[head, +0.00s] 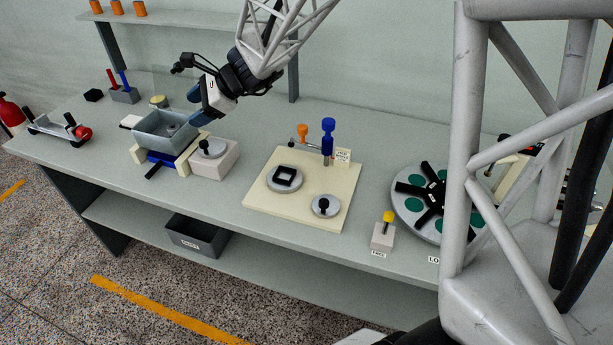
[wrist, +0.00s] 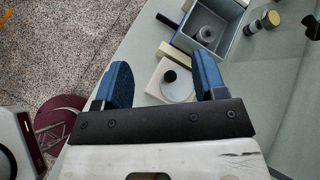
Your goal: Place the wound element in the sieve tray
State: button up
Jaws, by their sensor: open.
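The sieve tray (head: 153,137) is a grey open box on a cream and blue stand at the left of the bench. It also shows at the top of the wrist view (wrist: 237,47). A small grey round piece with a darker top (wrist: 205,34), seemingly the wound element, sits upright inside the tray; it shows faintly in the head view (head: 171,127). My gripper (head: 197,106) is open, above the tray's right side. In the wrist view its blue fingers (wrist: 163,62) stand apart with nothing held between them, and the piece is beyond them.
A white block with a grey disc and black knob (head: 224,164) stands just right of the tray. A cream board (head: 275,211) with fixtures is mid-bench, and a rotary plate with green spots (head: 414,208) is at the right. A cream-topped cylinder (head: 158,101) stands behind the tray.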

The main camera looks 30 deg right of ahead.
jog(key=s+d+n+h, duration=0.3)
jog(key=s+n, duration=0.3)
jog(key=s, duration=0.5)
jog(key=s+d+r+n+g+h, duration=0.1)
jog(key=s+d+n+h, duration=0.3)
jog(key=s, duration=0.8)
jog(key=s+d+r+n+g+h, duration=0.1)
jog(key=s+d+n+h, duration=0.2)
jog(key=s+n, duration=0.5)
jog(key=s+d, duration=0.1)
jog(key=s, duration=0.2)
jog(key=shift+s+d+r, duration=0.2)
jog(key=shift+d, duration=0.1)
